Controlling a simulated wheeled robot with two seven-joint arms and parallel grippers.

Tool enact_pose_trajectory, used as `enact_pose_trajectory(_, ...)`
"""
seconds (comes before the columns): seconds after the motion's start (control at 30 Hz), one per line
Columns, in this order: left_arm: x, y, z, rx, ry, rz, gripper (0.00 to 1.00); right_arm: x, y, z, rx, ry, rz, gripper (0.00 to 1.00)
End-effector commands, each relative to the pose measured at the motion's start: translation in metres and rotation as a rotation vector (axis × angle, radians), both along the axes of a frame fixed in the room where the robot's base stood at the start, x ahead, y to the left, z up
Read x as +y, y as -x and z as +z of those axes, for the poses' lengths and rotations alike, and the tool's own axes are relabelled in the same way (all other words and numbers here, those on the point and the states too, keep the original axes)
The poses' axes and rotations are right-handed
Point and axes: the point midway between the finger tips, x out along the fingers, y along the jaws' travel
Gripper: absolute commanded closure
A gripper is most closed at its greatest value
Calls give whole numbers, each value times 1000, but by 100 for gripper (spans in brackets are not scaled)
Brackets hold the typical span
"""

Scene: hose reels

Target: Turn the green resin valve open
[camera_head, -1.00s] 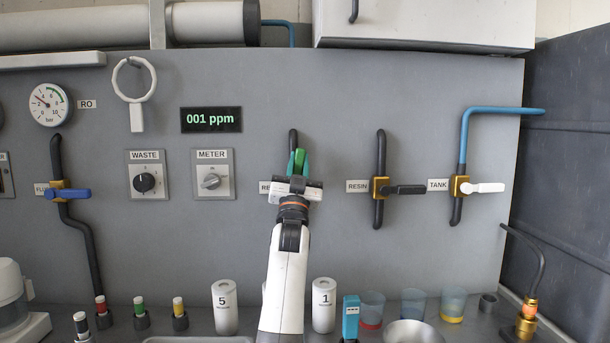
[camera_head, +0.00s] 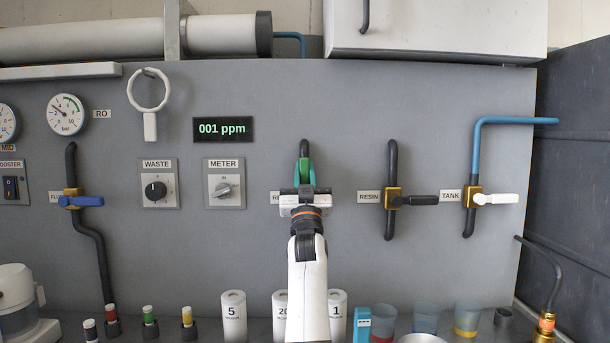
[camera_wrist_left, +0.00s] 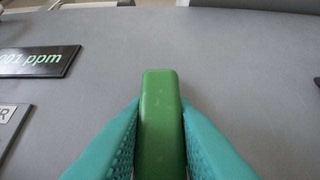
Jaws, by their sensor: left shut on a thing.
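The green resin valve handle (camera_head: 304,170) points up along its dark vertical pipe on the grey panel. The handle also shows close up in the left wrist view (camera_wrist_left: 160,120), upright between two teal fingers. My left gripper (camera_head: 305,180) is shut on the handle, one finger on each side. The valve's body and most of its label are hidden behind my gripper and wrist. The left gripper's fingertips also show in the left wrist view (camera_wrist_left: 160,130). My right gripper is not in view.
To the right, a resin valve with a black handle (camera_head: 418,199) and a tank valve with a white handle (camera_head: 500,199) both point right. A blue-handled valve (camera_head: 82,201) is at left. The display (camera_head: 223,129) reads 001 ppm. Bottles and cups line the counter below.

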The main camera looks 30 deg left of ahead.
Motion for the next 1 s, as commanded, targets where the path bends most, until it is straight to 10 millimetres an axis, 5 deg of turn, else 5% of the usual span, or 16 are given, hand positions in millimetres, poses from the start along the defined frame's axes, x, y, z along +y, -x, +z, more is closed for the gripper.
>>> enact_pose_trajectory(0.17, 0, 0, 0, -2, 3, -2, 56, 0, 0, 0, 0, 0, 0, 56)
enact_pose_trajectory(0.57, -4, 4, -7, 0, 1, -2, 56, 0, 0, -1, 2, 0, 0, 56)
enact_pose_trajectory(1.0, -38, 54, -68, 0, 3, -2, 56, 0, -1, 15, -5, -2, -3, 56)
